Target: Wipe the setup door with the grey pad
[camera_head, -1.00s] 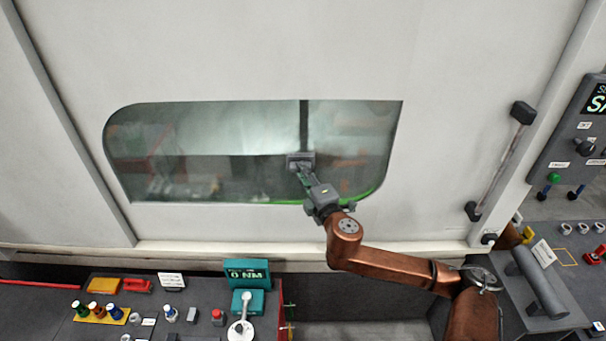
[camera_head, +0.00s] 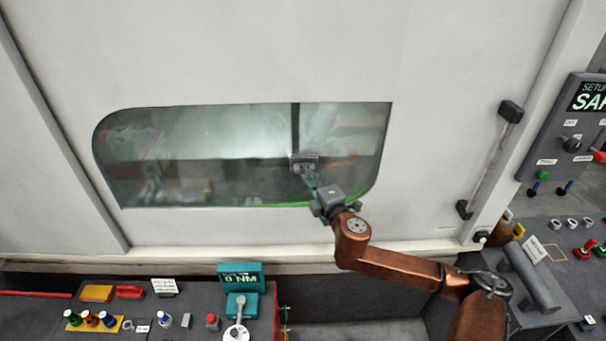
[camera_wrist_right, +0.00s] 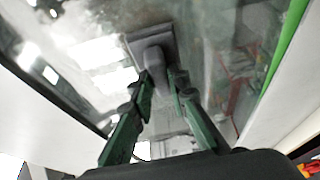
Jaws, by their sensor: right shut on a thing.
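The setup door (camera_head: 250,60) is a large pale panel with a dark, rounded window (camera_head: 230,180) that looks smeared. My right gripper (camera_head: 309,172) is in front of the window's right half. It is shut on the grey pad (camera_head: 304,159), a flat block with a knob-like handle. In the right wrist view, the green fingers (camera_wrist_right: 160,85) close on the handle of the pad (camera_wrist_right: 150,42), whose flat side faces the glass. The pad appears to be against the glass; I cannot tell how firmly. My left gripper is not in view.
A vertical door handle bar (camera_head: 488,160) stands right of the window. A control panel (camera_head: 575,125) is at the far right. Below the door, a dark bench (camera_head: 195,310) holds a teal torque display (camera_head: 240,277), bottles and trays. A grey cylinder (camera_head: 530,275) lies at lower right.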

